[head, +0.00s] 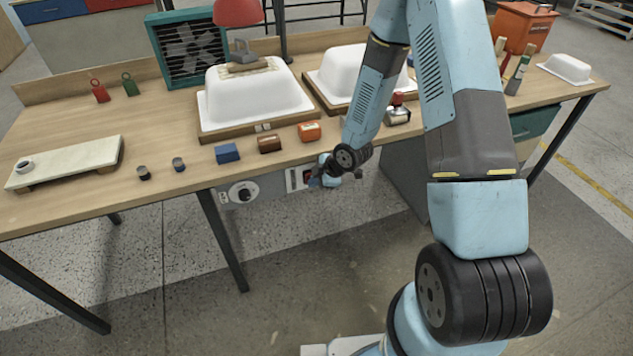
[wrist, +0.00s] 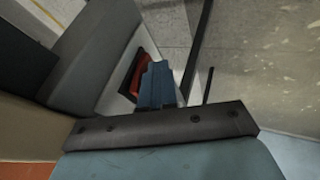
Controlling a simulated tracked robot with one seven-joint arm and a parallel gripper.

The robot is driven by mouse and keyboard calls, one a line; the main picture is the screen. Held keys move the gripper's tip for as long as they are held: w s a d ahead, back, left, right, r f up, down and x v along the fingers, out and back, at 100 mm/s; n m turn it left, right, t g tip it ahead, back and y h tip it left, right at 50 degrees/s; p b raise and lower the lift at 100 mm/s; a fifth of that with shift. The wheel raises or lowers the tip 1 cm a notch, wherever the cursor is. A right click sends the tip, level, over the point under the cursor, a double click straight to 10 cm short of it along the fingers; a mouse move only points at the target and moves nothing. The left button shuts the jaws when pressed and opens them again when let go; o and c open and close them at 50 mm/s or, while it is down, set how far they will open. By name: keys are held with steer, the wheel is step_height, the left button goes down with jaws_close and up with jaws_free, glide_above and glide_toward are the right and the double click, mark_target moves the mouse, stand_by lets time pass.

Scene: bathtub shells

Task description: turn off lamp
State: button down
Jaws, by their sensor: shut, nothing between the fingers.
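A lamp with a red shade (head: 237,12) stands at the back of the workbench, above a white tub shell; its top is cut off by the frame. A grey control panel (head: 273,188) hangs under the bench's front edge. It carries a red switch (head: 306,176), which also shows in the wrist view (wrist: 134,80), partly hidden by the fingers. My gripper (head: 318,181) is shut and empty, its blue fingers (wrist: 157,84) right at the switch. I cannot tell whether they touch it. I cannot tell whether the lamp is lit.
A black dial (head: 243,194) sits on the panel's left part. Several small blocks, such as a blue one (head: 227,153) and an orange one (head: 309,131), line the bench's front edge above. Two white tub shells (head: 255,96) stand behind them. The floor before the panel is free.

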steer(key=shift+r, duration=0.1)
steer(key=shift+w+r, duration=0.1)
steer(key=shift+r, duration=0.65)
steer(key=s+d+r, duration=0.5)
steer(key=s+r, duration=0.2)
steer(key=r, duration=0.1)
steer(key=shift+s+d+r, duration=0.15)
steer(key=shift+d+r, duration=0.15)
steer(key=shift+d, duration=0.05)
stand_by(0.7)
